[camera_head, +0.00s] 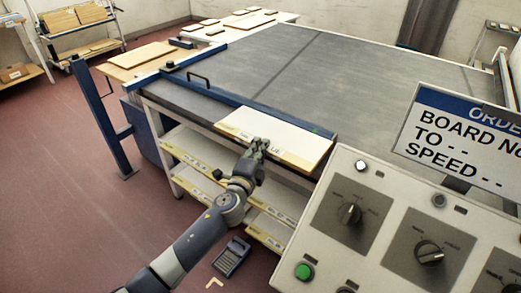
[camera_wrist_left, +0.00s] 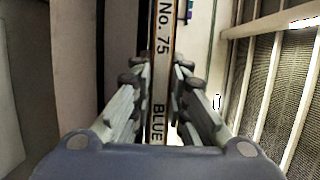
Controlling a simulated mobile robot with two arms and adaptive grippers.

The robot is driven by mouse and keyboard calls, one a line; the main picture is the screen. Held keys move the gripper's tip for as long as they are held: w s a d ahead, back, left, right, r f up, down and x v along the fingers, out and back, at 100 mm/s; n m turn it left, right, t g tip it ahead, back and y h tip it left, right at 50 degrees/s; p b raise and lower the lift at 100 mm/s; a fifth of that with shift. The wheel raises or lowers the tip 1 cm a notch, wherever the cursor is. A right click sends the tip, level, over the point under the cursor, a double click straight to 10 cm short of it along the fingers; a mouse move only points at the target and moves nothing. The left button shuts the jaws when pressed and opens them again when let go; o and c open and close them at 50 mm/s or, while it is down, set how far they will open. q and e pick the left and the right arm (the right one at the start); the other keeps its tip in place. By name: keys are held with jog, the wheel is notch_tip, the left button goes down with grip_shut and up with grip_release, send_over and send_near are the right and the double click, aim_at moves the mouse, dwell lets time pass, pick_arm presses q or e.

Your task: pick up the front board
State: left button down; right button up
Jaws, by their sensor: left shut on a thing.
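The front board (camera_head: 290,142) is a pale cream panel at the front edge of the grey table in the head view. My left gripper (camera_head: 258,146) reaches up to its front edge from below. In the left wrist view the board's narrow edge (camera_wrist_left: 161,65) reads "No. 75" and "BLUE" and stands between the two fingers. The left gripper (camera_wrist_left: 162,95) is shut on this edge there. The fingers hide part of the edge. My right gripper is in neither view.
The large grey table (camera_head: 330,65) has a blue front rail (camera_head: 240,98) with a black handle (camera_head: 198,79). Labelled shelves (camera_head: 195,160) lie beneath. A control panel (camera_head: 400,215) with knobs stands at the right. A blue-grey device (camera_head: 232,258) lies low near the floor.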

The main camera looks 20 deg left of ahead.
pick_arm(q)
notch_tip(320, 180, up, 2)
jog(key=shift+r, duration=0.1)
jog(key=s+r+b, duration=0.1)
jog(key=s, duration=1.5)
jog(key=shift+r, duration=0.15)
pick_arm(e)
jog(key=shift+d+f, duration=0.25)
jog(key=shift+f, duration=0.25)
pick_arm(q)
jog(key=shift+a, duration=0.1)
